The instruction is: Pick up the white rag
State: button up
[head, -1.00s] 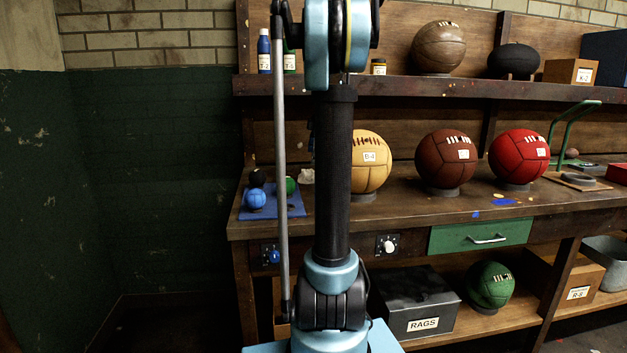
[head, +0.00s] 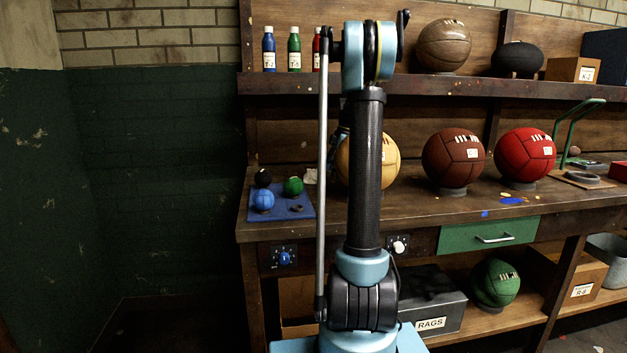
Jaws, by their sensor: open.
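My gripper cannot be made out in the head view; my own upright arm covers the middle of the picture. I cannot tell how far my gripper is from the rag.
A blue mat (head: 253,207) holds several small balls. A yellow ball (head: 386,160), a brown ball (head: 452,165) and a red ball (head: 525,158) stand on the workbench (head: 420,212). A grey box labelled RAGS (head: 446,309) sits on the lower shelf.

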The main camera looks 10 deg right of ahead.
aim_at(313, 173)
jog(key=a, duration=0.8)
jog(key=shift+a+f, duration=0.1)
jog(key=shift+f, duration=0.45)
jog(key=c, duration=1.1)
